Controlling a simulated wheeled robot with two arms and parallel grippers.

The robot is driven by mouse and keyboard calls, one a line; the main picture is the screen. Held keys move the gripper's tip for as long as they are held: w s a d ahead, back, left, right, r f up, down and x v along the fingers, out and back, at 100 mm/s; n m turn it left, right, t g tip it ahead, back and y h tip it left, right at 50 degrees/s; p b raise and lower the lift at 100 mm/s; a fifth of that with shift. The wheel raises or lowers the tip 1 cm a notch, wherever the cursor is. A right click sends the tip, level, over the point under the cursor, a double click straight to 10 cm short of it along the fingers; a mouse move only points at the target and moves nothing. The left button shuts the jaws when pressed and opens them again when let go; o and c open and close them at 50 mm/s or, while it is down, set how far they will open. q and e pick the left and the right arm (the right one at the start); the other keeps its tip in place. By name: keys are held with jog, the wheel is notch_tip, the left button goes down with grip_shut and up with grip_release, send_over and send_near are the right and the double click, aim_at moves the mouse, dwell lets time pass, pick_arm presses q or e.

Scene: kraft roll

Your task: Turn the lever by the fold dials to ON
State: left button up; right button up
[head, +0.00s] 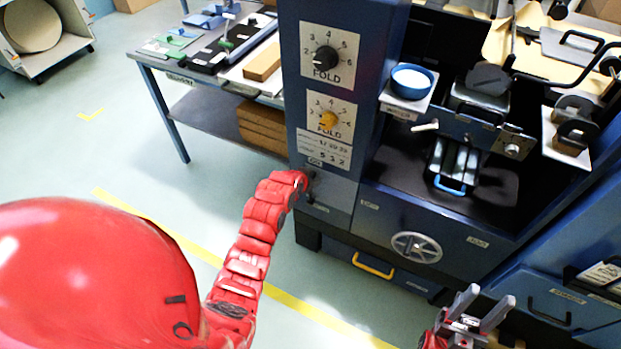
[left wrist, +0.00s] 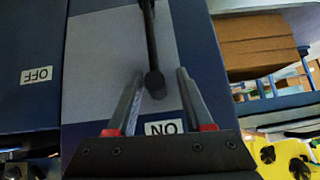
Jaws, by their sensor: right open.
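The lever is a thin black rod with a round knob (left wrist: 154,82) in the left wrist view. It runs from the top edge down toward the ON label (left wrist: 165,128). My left gripper (left wrist: 160,74) is open, with one finger on each side of the knob and a gap visible at each side. In the head view, the red left arm reaches the panel below the fold dials, the black upper dial (head: 326,57) and the yellow lower dial (head: 328,120); its wrist hides much of the lever. My right gripper (head: 482,312) is open and empty.
A handwheel (head: 416,246) and a yellow drawer handle (head: 373,266) are right of the left arm. A bowl (head: 411,82) sits on a small shelf above. A side table (head: 165,68) with tools stands behind left.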

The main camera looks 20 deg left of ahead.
pick_arm(q)
jog(key=shift+r, duration=0.1)
jog(key=b+v, duration=0.1)
jog(key=v, duration=1.6)
jog(key=shift+s+r, duration=0.1)
jog(key=shift+s, duration=0.05)
